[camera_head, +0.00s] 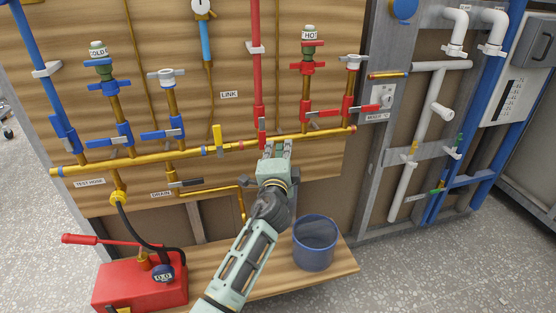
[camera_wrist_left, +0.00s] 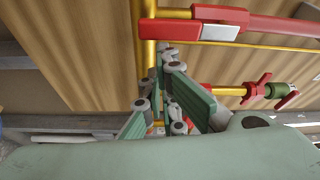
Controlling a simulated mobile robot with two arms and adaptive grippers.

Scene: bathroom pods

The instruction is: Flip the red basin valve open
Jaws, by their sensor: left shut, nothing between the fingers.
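Several red valves sit on the board, and I cannot tell by label which is the basin one. A red valve (camera_head: 262,133) stands on the red pipe at the brass manifold; it also shows in the left wrist view (camera_wrist_left: 220,14), with a silver part beside it. A red handle (camera_head: 318,113) lies below the HOT tap, and another red lever (camera_head: 366,109) sticks out right of it. My left gripper (camera_head: 276,147) is shut and empty, just below the manifold near the red pipe, apparently not gripping anything; its fingers show in the left wrist view (camera_wrist_left: 165,95). My right gripper is not in view.
The brass manifold (camera_head: 190,153) runs across the board, with blue valves (camera_head: 108,140) at left and a yellow lever (camera_head: 217,137) mid-board. A blue bucket (camera_head: 314,245) and a red test pump (camera_head: 140,290) stand below. A grey post (camera_head: 375,165) is at right.

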